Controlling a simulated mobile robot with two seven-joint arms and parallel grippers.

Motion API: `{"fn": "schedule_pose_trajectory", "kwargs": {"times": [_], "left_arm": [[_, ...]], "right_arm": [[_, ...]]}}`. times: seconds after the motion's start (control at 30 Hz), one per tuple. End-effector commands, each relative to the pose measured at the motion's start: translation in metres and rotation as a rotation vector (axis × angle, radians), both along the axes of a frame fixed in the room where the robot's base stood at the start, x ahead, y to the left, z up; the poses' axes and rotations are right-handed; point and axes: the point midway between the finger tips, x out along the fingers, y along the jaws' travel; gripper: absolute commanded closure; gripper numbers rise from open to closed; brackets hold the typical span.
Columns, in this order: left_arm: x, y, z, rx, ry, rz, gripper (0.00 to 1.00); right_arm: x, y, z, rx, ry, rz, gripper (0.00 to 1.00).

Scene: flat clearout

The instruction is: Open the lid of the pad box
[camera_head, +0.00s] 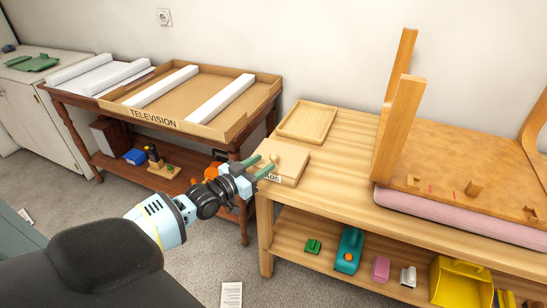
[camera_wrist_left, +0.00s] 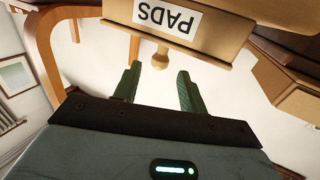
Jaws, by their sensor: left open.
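The pad box (camera_head: 290,163) is a low, light wooden box on the left end of the wooden bench. Its front carries a white "PADS" label, partly hidden by my gripper in the head view. The top looks closed. In the wrist view the box (camera_wrist_left: 233,30) is close by, its label (camera_wrist_left: 167,17) turned over, with a small round wooden knob (camera_wrist_left: 160,58). My left gripper (camera_head: 264,165) is at the front left of the box. It is open and empty; its green fingers (camera_wrist_left: 159,70) point at the knob, which appears in line with the gap between them. My right gripper is out of view.
A shallow wooden tray (camera_head: 306,122) lies behind the box. An upturned wooden piece (camera_head: 460,165) with upright legs fills the bench's right side. A cardboard television box (camera_head: 180,122) with white foam stands on the left table. The bench's lower shelf (camera_head: 300,262) holds several small things.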

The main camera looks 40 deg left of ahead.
Motion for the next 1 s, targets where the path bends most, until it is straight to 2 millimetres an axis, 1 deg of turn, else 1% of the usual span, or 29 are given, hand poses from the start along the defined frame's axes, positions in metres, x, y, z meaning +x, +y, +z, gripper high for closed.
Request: {"fn": "schedule_pose_trajectory", "kwargs": {"times": [0.03, 0.2, 0.4, 0.6, 0.87, 0.9, 1.0], "left_arm": [[0.008, -0.001, 0.0, 0.0, -0.002, 0.0, 0.58], [0.028, -0.005, 0.0, 0.0, -0.001, 0.0, 0.58], [0.046, -0.008, 0.0, -0.002, -0.001, 0.0, 0.58], [0.053, -0.009, 0.0, -0.001, 0.0, 0.0, 0.58], [0.054, -0.009, 0.0, -0.001, 0.0, 0.0, 0.58], [0.054, -0.009, 0.0, -0.001, 0.0, 0.0, 0.61], [0.054, -0.009, 0.0, -0.001, 0.0, 0.0, 0.74]], "right_arm": [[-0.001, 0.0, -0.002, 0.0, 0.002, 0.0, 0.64], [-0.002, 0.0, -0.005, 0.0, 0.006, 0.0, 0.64], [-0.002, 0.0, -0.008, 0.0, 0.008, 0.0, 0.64], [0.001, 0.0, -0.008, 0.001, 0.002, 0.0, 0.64], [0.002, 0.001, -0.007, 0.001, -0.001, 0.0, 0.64], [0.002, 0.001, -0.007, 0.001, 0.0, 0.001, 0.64], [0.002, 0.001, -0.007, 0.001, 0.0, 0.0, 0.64]]}}
